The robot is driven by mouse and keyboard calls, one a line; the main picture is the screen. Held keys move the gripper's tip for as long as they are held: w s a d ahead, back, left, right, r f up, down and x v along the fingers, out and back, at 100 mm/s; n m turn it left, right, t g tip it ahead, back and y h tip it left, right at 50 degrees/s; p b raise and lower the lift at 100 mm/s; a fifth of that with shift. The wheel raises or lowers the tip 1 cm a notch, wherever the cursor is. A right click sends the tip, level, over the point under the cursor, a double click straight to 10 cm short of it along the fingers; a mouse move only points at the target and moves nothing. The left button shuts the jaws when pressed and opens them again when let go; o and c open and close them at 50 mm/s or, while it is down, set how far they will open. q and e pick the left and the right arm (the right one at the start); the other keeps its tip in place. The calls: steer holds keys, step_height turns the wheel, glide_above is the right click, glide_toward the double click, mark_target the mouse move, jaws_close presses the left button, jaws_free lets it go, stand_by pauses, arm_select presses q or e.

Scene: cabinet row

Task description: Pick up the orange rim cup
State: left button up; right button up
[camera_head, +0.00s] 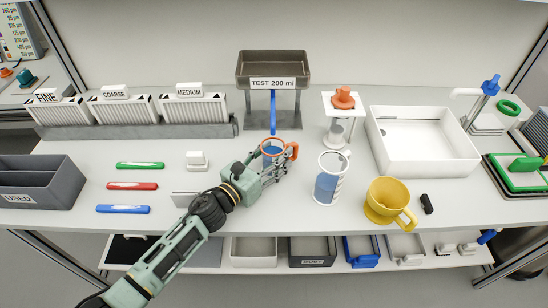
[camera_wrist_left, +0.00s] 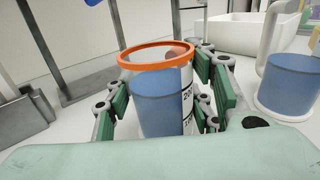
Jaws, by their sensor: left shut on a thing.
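The orange rim cup (camera_head: 272,147) is a clear cup with an orange rim and handle and blue contents. It stands upright near the middle of the counter, in front of the stand labelled TEST 200 ml (camera_head: 273,83). My left gripper (camera_head: 270,170) reaches it from the front left and is shut on it. In the left wrist view the cup (camera_wrist_left: 160,105) is between the green-padded fingers (camera_wrist_left: 165,110), one on each side. Whether its base touches the counter is hidden. My right gripper is not in view.
A clear cup with blue contents (camera_head: 328,184) and a yellow cup (camera_head: 386,201) stand to the right. A white tray (camera_head: 400,165) is behind them. Filter racks (camera_head: 140,128) line the back left. Red, green and blue pens (camera_head: 133,186) lie left of my arm.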

arm_select(q)
steer(key=c, duration=0.3)
steer(key=shift+c, duration=0.2)
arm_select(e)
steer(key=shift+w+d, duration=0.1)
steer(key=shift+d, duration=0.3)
arm_select(q)
steer(key=shift+r, duration=0.1)
